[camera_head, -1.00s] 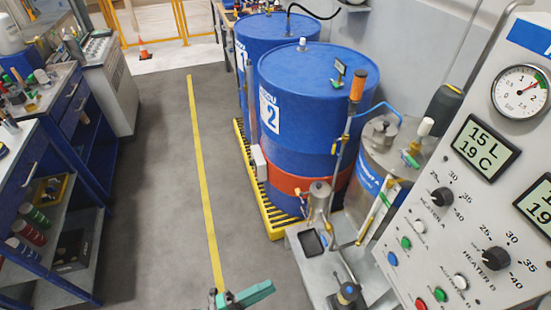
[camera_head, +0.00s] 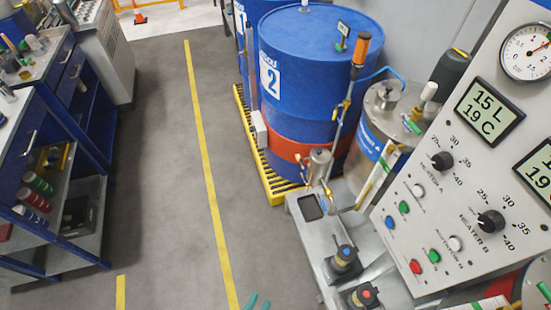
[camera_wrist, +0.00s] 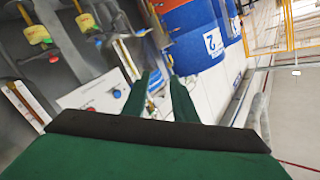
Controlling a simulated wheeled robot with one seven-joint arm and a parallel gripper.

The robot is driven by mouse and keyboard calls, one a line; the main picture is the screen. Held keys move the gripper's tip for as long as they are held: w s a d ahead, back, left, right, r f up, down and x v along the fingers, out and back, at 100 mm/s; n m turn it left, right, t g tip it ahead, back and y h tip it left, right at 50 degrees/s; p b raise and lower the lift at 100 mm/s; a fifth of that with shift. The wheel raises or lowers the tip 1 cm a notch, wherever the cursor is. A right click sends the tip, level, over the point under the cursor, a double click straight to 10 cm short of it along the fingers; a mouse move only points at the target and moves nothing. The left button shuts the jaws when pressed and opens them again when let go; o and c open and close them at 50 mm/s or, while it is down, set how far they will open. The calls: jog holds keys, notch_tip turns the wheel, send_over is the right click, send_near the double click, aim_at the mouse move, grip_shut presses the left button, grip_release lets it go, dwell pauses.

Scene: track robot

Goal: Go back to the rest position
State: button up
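My gripper (camera_head: 257,302) shows only as two teal fingertips at the bottom edge of the head view, over the grey floor and the yellow line. In the wrist view my gripper (camera_wrist: 158,76) has two green fingers standing apart, with nothing held between them. The wrist view is tilted, with the control panel (camera_wrist: 95,98) and blue drum 2 (camera_wrist: 196,45) beyond the fingers. The rest of my arm is out of the head view.
The control panel (camera_head: 440,190) with gauge, displays and knobs stands at the right. Pumps (camera_head: 345,258) and a metal tank (camera_head: 380,130) are beside it. Blue drum 2 (camera_head: 320,85) stands on a yellow pallet (camera_head: 275,190). A blue cart (camera_head: 50,190) is left. The aisle between is clear.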

jog(key=s+d+r+n+y, duration=0.1)
jog(key=d+r+n+y, duration=0.1)
jog(key=r+n, duration=0.3)
jog(key=s+d+r+n+y, duration=0.1)
jog(key=d+r+n+y, duration=0.2)
jog(key=r+n+y, duration=0.2)
jog(key=shift+s+r+n, duration=0.25)
jog(key=shift+r+n, duration=0.45)
jog(key=shift+r, duration=0.1)
jog(key=shift+d, duration=0.1)
